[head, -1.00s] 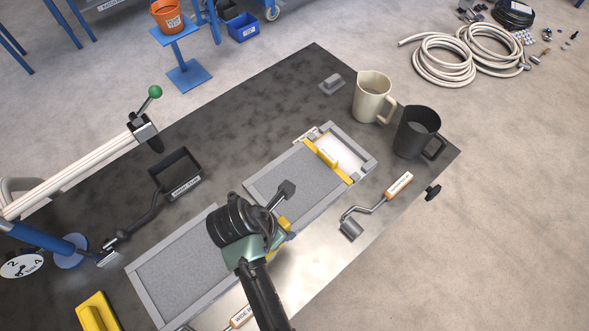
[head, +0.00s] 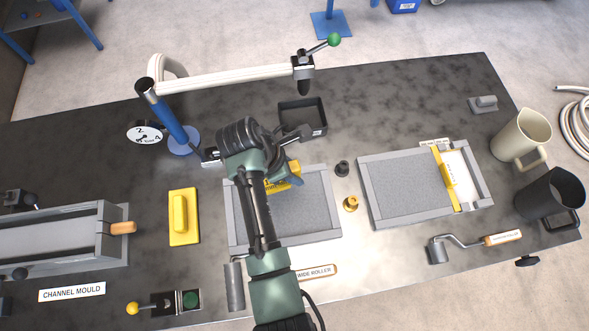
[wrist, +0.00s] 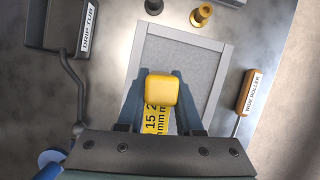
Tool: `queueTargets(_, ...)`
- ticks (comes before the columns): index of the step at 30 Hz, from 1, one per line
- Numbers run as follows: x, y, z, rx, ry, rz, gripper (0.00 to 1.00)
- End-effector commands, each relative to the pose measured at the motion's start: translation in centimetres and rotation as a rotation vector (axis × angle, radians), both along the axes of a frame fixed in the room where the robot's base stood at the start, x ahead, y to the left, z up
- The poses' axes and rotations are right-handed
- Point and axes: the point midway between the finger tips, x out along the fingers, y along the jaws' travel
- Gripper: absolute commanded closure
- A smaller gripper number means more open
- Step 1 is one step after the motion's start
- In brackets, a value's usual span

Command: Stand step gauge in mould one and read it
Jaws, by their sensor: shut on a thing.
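My gripper (wrist: 163,92) is shut on the yellow step gauge (wrist: 158,118), which has a rounded yellow grip and a face marked 15, 2 and mm. In the head view the step gauge (head: 284,180) shows beside my wrist, over the upper middle of the left grey-framed mould (head: 318,236). That mould holds a flat grey layer; its frame also shows in the wrist view (wrist: 229,70). I cannot tell whether the gauge's lower end touches the layer. A second framed mould (head: 402,222) lies to the right, with a yellow bar (head: 446,182) across it. No readable "one" shows on either.
A black drip tub (head: 290,112) is behind the mould and a yellow float (head: 184,216) to its left. A black knob (head: 342,169) and a brass one (head: 350,204) stand between the moulds. The wide roller (head: 235,286) lies in front. Two jugs (head: 521,135) stand far right.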

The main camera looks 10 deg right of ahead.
Motion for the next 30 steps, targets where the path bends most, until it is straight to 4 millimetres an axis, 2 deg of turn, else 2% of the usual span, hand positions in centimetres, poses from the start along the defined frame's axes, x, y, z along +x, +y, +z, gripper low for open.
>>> queueTargets(1, 0.0, 0.0, -0.8, 0.000, -0.001, 0.000, 1.00)
queueTargets(6, 0.0, 0.0, -2.3, 0.000, -0.001, 0.000, 1.00)
queueTargets(30, 0.0, 0.0, -8.8, 0.000, 0.000, 0.000, 1.00)
